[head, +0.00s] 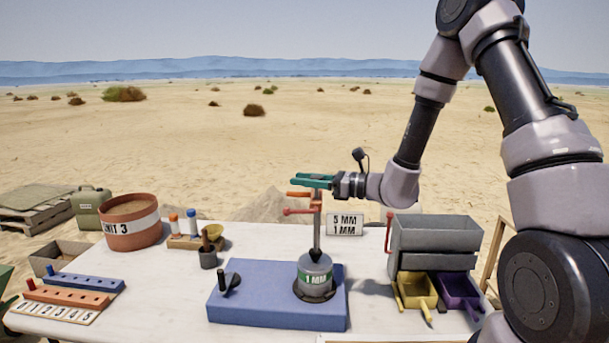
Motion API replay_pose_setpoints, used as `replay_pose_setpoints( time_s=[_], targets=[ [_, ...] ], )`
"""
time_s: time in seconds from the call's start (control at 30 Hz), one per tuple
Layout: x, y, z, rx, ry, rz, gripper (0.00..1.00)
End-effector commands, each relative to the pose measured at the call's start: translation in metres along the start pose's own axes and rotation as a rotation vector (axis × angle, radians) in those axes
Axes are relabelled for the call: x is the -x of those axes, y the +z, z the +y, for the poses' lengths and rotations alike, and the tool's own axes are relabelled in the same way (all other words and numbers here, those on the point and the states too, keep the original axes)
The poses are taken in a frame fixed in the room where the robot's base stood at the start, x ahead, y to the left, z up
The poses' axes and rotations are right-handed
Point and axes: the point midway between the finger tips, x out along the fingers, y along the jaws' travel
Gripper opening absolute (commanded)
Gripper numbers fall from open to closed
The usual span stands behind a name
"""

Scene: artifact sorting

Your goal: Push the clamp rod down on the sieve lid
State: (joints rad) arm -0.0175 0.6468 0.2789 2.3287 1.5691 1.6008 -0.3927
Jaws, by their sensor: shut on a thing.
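The sieve (315,278) is a round grey can with a green "1 MM" label. It stands on a blue base block (240,312) on the table. The clamp rod (317,232) is a grey upright above it, with a dark cone-shaped foot at the lid. The exact grasp is partly hidden. I cannot tell whether the foot touches the lid.
A dark knob (230,283) stands on the blue block's left. A grey hopper (433,235) with yellow (416,291) and purple (458,292) trays is at right. A "5 MM 1 MM" sign (345,224) stands behind. A "UNIT 3" bucket (131,228) and slotted racks (70,297) are left.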

Motion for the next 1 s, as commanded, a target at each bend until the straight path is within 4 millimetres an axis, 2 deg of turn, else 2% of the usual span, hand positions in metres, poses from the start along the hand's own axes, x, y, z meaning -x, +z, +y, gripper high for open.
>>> replay_pose_setpoints(
  time_s=[0.1,0.13,0.2,0.57,0.67,1.0],
  targets=[
    [0.001,-0.003,0.001,-0.003,0.0,0.007,0.0],
    [0.001,-0.003,0.001,-0.003,0.0,0.007,0.53],
    [0.001,-0.003,0.001,-0.003,0.0,0.007,0.71],
    [0.004,-0.002,0.0,-0.003,-0.001,0.005,0.71],
    [0.016,-0.002,-0.001,-0.004,-0.003,0.005,0.71],
    [0.083,-0.002,-0.001,-0.004,-0.005,0.006,0.71]
  ],
)
